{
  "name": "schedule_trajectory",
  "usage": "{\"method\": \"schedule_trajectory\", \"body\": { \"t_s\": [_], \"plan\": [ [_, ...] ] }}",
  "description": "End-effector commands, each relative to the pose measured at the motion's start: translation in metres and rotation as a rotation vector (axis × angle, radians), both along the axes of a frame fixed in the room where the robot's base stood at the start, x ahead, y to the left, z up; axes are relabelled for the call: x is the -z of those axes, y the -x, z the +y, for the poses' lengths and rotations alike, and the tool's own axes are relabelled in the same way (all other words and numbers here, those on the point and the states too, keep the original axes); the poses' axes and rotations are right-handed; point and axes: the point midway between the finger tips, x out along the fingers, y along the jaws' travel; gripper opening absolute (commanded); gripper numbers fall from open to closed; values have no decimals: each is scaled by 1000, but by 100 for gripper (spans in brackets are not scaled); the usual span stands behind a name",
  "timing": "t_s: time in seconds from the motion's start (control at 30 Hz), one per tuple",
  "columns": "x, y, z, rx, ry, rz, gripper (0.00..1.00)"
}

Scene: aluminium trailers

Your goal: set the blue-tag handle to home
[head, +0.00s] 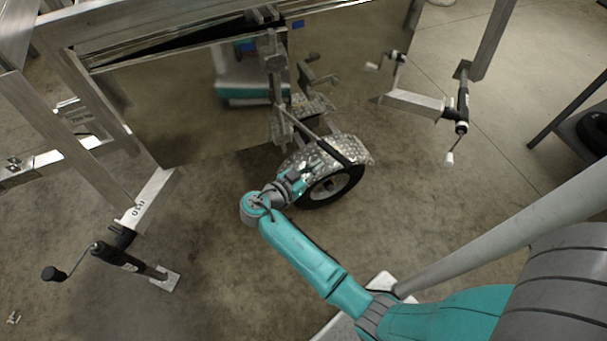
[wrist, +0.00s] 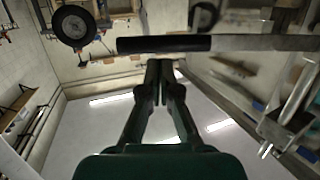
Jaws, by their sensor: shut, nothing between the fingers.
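A small blue tag (head: 298,25) sits on the trailer frame near the top of an upright metal post (head: 275,85). A lever handle with a black grip (head: 338,151) slants down and right from the lower part of this post, over the wheel fender. In the wrist view a black grip (wrist: 165,44) on a grey bar lies level across the picture, just beyond my fingertips. My gripper (head: 312,168) is shut and empty, close to the grip and below it in the head view. I cannot tell whether the fingers touch the grip. No home mark is readable.
The tread-plate fender (head: 350,146) and tyre (head: 335,188) are right beside my gripper. A crank jack (head: 120,255) stands at the left, and another crank jack (head: 461,108) at the right. Bare concrete floor (head: 210,290) lies in front.

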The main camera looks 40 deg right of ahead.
Motion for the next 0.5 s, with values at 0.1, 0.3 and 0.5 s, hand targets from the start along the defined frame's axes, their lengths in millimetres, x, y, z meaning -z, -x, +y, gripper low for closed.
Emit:
{"method": "schedule_trajectory", "body": {
  "t_s": [0.1,0.3,0.5],
  "plan": [
    [4,0,-20,4,0,1,0],
    [8,-2,-40,2,-1,0,0],
    [9,-3,-46,-1,-1,0,0]
  ]
}}
